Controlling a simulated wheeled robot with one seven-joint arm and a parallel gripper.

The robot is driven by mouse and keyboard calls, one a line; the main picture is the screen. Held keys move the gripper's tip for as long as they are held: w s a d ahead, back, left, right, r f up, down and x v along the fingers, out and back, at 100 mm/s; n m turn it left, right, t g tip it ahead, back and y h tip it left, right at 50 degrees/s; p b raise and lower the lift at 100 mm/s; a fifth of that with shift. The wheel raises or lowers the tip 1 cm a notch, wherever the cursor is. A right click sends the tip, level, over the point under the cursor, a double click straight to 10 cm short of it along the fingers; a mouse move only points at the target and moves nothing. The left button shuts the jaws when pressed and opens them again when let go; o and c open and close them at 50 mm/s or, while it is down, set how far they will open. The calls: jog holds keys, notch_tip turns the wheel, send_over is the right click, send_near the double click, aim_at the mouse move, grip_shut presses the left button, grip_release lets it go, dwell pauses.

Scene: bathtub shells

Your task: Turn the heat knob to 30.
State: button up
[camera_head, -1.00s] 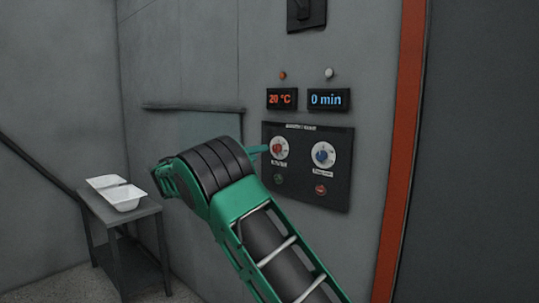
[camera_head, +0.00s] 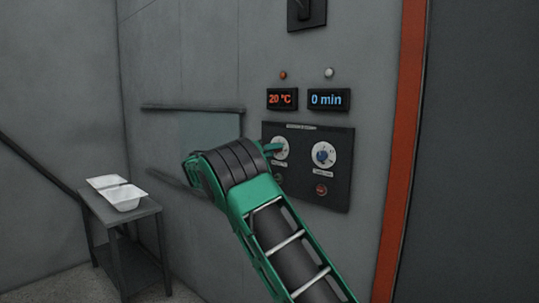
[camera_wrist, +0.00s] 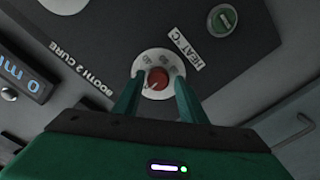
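The heat knob is a red knob (camera_wrist: 157,79) on a white dial, beside a "HEAT °C" label in the wrist view. In the head view, its white dial (camera_head: 282,145) shows at the left of the dark panel, and the red knob is hidden behind my gripper. My gripper (camera_wrist: 158,80) is open, with one green finger on either side of the knob. Whether the fingers touch the knob or reach past its face, I cannot tell. The orange display (camera_head: 282,99) above reads 20 °C.
A second dial with a blue knob (camera_head: 323,154) is close to the right on the panel (camera_head: 337,190). A blue display (camera_head: 328,100) reads 0 min. A red button (camera_head: 320,190) is below. A small table (camera_head: 147,211) with white trays (camera_head: 124,197) stands at the left.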

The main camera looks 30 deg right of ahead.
jog(key=c, duration=0.7)
jog(key=shift+m, duration=0.3)
jog(key=m, duration=0.9)
jog(key=shift+w+a+f, duration=0.15)
jog(key=shift+w+a, duration=0.05)
